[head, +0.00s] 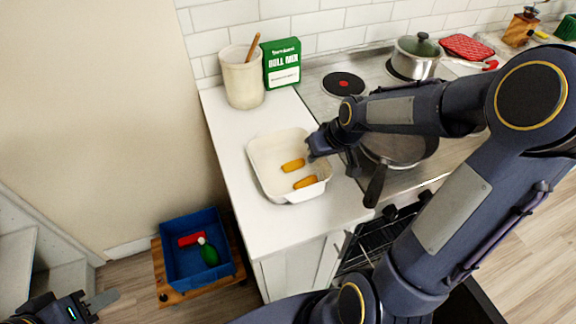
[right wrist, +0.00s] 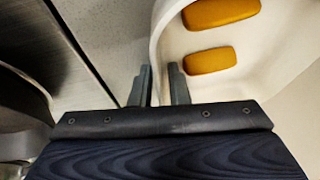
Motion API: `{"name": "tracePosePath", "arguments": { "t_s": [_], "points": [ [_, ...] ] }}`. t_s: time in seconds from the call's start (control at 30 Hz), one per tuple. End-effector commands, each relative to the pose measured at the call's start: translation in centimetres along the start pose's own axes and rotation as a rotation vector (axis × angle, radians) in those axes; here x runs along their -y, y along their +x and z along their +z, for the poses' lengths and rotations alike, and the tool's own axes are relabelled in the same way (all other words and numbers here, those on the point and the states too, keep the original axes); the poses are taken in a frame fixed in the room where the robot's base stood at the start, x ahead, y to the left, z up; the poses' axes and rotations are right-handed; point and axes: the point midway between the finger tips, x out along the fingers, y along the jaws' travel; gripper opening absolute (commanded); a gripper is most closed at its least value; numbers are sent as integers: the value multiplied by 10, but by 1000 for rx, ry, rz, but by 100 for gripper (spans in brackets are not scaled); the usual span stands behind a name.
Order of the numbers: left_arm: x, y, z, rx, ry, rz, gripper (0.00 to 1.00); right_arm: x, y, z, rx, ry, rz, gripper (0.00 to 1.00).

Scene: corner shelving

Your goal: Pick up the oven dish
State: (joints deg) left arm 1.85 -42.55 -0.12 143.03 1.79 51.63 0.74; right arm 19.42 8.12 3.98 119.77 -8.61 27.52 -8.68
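The white oven dish (head: 264,180) stands on the white counter and holds two orange-yellow pieces (head: 293,165). In the right wrist view, its pale wall (right wrist: 158,48) runs down between the fingertips of my right gripper (right wrist: 159,72). One finger is inside the dish and the other outside, with the narrow gap filled by the wall. In the head view my right gripper (head: 313,150) is at the dish's right side; its fingertips are small there. My left gripper (head: 103,299) is low at the left, far from the dish, with its finger spacing unclear.
A crock (head: 243,80) and a green box (head: 283,65) stand behind the dish. A pan (head: 400,150) and lidded pot (head: 417,58) sit on the stove at right. Some counter in front of the dish is clear.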

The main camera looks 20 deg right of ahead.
Motion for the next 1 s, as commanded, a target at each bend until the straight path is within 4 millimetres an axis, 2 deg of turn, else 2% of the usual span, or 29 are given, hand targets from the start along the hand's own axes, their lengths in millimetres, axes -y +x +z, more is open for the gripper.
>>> {"name": "tracePosePath", "arguments": {
  "t_s": [0.27, 0.3, 0.4, 0.43, 1.0],
  "points": [
    [2, 3, 2, 0, 0, 0, 36, 0, 3, 1, 0, 0, 0, 15],
    [2, 3, 2, 0, 0, 0, 36, 0, 3, 1, -1, 0, 0, 14],
    [1, 3, 2, 0, 0, 0, 36, 0, 2, 1, 0, 0, 0, 1],
    [1, 3, 1, 0, 0, 0, 36, -1, 2, 1, 0, 0, 0, 0],
    [1, 3, 2, 0, 0, 0, 36, -1, 3, 2, 4, 0, 0, 0]
  ]
}}
